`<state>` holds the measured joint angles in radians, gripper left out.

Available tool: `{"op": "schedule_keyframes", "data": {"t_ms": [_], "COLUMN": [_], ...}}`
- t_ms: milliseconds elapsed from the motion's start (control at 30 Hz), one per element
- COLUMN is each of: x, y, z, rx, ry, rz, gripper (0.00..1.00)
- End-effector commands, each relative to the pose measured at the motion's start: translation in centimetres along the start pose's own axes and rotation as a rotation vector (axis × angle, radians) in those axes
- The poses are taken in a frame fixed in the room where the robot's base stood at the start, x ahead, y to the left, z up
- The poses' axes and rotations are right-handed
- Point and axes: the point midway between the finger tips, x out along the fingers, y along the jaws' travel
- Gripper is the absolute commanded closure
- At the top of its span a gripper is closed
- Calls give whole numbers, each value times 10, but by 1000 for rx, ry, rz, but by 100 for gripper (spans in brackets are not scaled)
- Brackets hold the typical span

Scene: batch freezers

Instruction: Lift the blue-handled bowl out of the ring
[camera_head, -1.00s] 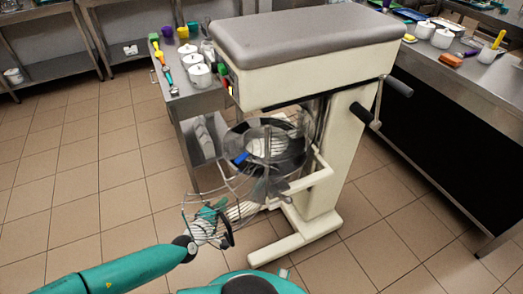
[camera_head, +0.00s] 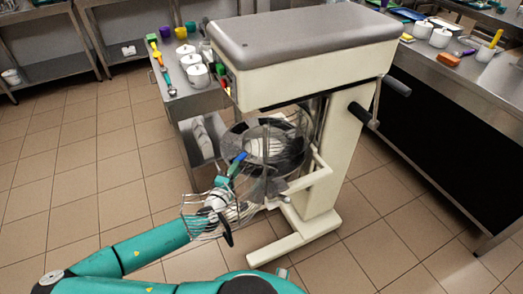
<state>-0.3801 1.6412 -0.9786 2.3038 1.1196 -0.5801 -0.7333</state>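The metal bowl (camera_head: 288,166) sits in the ring of the cream stand machine (camera_head: 335,150), under its grey-topped head. Its blue handle (camera_head: 241,157) sticks out at the bowl's left front. My gripper (camera_head: 233,168) is at the lower left of the handle, very close to it. I cannot tell whether the fingers touch the handle or whether they are open or shut. A cream arm (camera_head: 312,180) of the machine shows at the bowl's lower right. Much of the ring is hidden by the bowl and thin wires.
A wire guard (camera_head: 190,228) hangs at the front left of the machine, around my wrist. A steel table (camera_head: 193,104) with white pots stands behind left. A counter (camera_head: 455,88) stands at right. The tiled floor (camera_head: 70,200) at left is clear.

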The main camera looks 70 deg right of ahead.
Motion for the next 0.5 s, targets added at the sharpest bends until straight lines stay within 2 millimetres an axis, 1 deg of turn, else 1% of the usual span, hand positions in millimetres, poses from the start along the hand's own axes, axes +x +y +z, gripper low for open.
{"op": "schedule_keyframes", "data": {"t_ms": [133,333,400,500], "x": [13,42,48,52], "y": [0,-2,-1,-1], "z": [2,3,3,2], "rx": [1,1,1,1], "ry": [-3,-2,-3,0], "rz": [0,0,0,0], "gripper": [76,76,76,76]}}
